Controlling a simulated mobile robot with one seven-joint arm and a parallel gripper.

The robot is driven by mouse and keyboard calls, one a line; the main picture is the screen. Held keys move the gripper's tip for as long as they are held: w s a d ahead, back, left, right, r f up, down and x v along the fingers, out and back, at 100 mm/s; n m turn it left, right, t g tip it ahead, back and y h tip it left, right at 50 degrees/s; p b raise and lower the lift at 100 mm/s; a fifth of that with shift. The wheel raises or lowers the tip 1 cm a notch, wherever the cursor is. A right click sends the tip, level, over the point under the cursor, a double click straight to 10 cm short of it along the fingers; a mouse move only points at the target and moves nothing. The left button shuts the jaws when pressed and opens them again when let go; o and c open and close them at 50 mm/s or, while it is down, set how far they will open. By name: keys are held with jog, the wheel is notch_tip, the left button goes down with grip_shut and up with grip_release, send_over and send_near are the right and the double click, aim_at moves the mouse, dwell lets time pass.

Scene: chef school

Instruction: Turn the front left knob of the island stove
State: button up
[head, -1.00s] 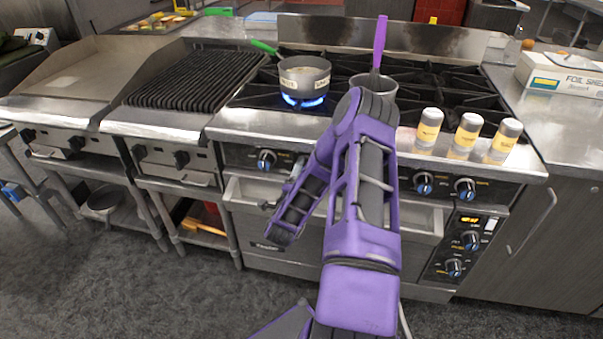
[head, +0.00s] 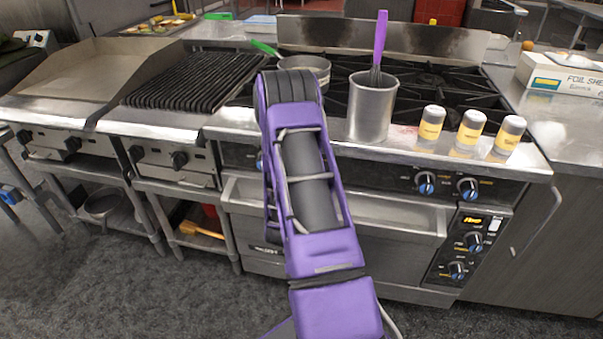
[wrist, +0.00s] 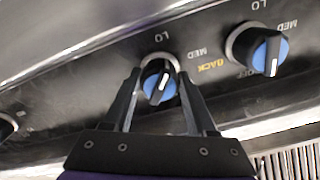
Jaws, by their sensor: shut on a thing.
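The stove knob (wrist: 161,90) between my fingers is black with a blue face and a white pointer line, tilted a little in the wrist view. My gripper (wrist: 161,76) has one finger on each side of it and is shut on it. In the head view my arm hides the gripper and this knob. The island stove (head: 395,218) is steel with a dark control panel. A second blue-faced knob (wrist: 260,52) is to the right in the wrist view, and a third (wrist: 6,126) is partly cut off at the left edge.
A steel pot (head: 372,108) with a purple-handled whisk (head: 379,45) stands on the stove's front. Several yellow-labelled shakers (head: 470,134) stand to its right. A saucepan (head: 318,68) with a green handle is partly hidden behind my arm. A grill (head: 195,79) adjoins at left.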

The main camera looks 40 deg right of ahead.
jog(key=n, duration=0.3)
jog(key=shift+s, duration=0.1)
jog(key=shift+n, duration=0.4)
jog(key=o, duration=1.4)
jog(key=shift+c, duration=0.2)
jog(key=v, duration=1.7)
jog(key=shift+s, duration=0.2)
jog(key=shift+a, duration=0.1)
